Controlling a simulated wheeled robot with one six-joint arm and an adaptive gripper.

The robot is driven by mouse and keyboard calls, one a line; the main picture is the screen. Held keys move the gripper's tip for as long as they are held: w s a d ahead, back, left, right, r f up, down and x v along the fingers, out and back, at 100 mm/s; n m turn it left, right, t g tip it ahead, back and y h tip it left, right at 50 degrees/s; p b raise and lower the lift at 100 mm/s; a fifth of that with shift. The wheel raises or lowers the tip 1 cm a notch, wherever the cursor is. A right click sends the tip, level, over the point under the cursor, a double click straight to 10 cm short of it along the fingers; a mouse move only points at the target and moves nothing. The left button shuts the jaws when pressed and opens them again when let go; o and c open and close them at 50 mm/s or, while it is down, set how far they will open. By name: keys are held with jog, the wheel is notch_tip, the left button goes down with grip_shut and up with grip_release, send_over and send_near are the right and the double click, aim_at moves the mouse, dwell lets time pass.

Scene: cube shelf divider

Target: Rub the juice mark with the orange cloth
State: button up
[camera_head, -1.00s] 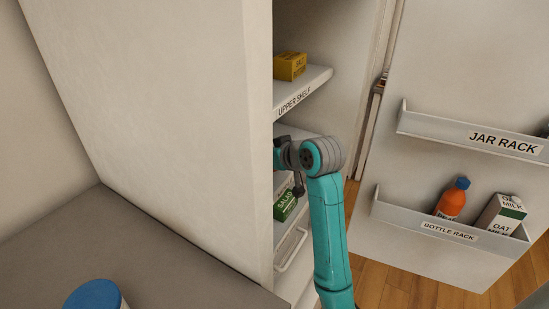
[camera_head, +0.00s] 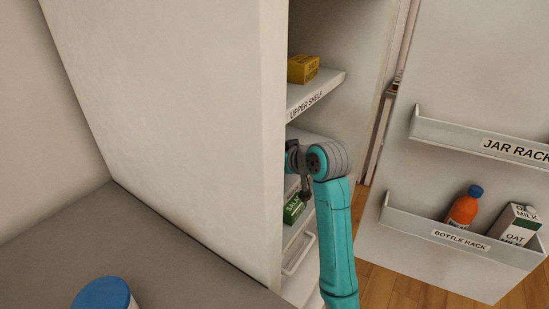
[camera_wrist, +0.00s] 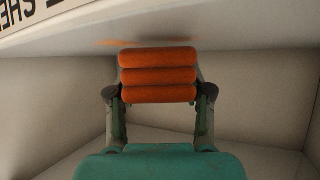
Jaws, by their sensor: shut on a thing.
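The orange cloth (camera_wrist: 158,75), a ribbed, folded pad, is in the middle of the wrist view. My gripper (camera_wrist: 158,94) is shut on it, one finger at each side. A faint orange juice mark (camera_wrist: 118,43) shows on the pale shelf surface (camera_wrist: 250,30) just beyond the cloth's far edge. Part of the mark may be hidden behind the cloth. I cannot tell whether the cloth touches the surface. In the head view my gripper is mostly hidden behind the fridge's side wall, at the level below the upper shelf (camera_head: 325,88).
A yellow box (camera_head: 303,69) stands on the upper shelf. A green salad box (camera_head: 293,208) sits below my wrist. The open door at right carries a jar rack (camera_head: 470,136) and a bottle rack (camera_head: 410,228) with an orange bottle (camera_head: 463,208) and an oat milk carton (camera_head: 518,226).

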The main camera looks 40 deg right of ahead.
jog(key=shift+f, duration=0.4)
jog(key=shift+s+d, duration=0.3)
jog(key=shift+s, duration=0.55)
jog(key=shift+s+d, duration=0.3)
jog(key=shift+s, duration=0.5)
jog(key=shift+w+a+f, duration=0.1)
jog(key=shift+w+a, duration=0.2)
jog(key=shift+w, duration=0.5)
jog(key=shift+w+a, duration=0.3)
jog(key=shift+w, duration=0.5)
jog(key=shift+s+d, duration=0.35)
jog(key=shift+s, duration=0.55)
jog(key=shift+s+d, duration=0.25)
jog(key=shift+s, duration=0.45)
jog(key=shift+w+a+r, duration=0.1)
jog(key=shift+w+a, duration=0.2)
jog(key=shift+w, duration=0.55)
jog(key=shift+w+a+r, duration=0.1)
jog(key=shift+w+a, duration=0.2)
jog(key=shift+w, duration=0.5)
jog(key=shift+s+d+f, duration=0.1)
jog(key=shift+s+d, duration=0.2)
jog(key=shift+s, duration=0.55)
jog(key=shift+s+d+f, duration=0.1)
jog(key=shift+s+d, duration=0.2)
jog(key=shift+s, duration=0.5)
